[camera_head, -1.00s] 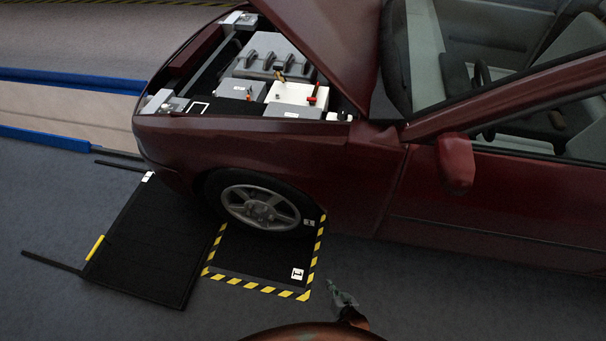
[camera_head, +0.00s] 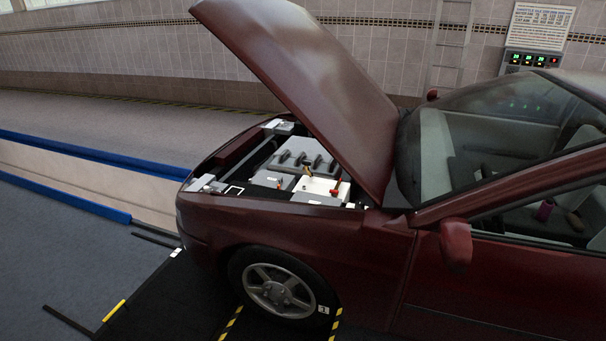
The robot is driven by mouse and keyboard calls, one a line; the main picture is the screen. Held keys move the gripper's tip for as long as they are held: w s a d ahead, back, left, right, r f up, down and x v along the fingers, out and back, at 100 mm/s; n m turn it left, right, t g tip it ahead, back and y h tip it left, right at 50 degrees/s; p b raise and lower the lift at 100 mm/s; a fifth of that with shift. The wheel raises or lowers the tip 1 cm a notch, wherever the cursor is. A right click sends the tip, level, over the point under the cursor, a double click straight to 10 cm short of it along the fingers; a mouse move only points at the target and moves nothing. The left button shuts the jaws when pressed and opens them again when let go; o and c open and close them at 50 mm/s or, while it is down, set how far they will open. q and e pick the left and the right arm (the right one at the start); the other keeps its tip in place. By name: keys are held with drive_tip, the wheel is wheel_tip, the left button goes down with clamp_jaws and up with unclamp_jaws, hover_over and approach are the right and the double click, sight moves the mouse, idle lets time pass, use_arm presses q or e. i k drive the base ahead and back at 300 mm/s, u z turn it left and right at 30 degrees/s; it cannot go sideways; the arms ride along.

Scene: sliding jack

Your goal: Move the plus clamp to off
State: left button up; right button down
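The plus clamp is most likely the small red part (camera_head: 336,188) on the white battery-like box (camera_head: 317,189) in the open engine bay of the dark red car (camera_head: 300,243). It is too small to tell its position. A small dark and brass-coloured part (camera_head: 307,170) stands beside it. Neither of my grippers shows in the head view.
The raised bonnet (camera_head: 310,80) stands over the bay's right side. A black platform (camera_head: 165,300) with a yellow-edged bar lies by the front wheel (camera_head: 278,291). A blue-edged channel (camera_head: 80,190) runs at left. A lit panel (camera_head: 532,60) hangs on the back wall.

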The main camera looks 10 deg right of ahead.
sight(335, 191)
drive_tip(key=u, duration=0.45)
drive_tip(key=i, duration=0.55)
drive_tip(key=u, duration=0.35)
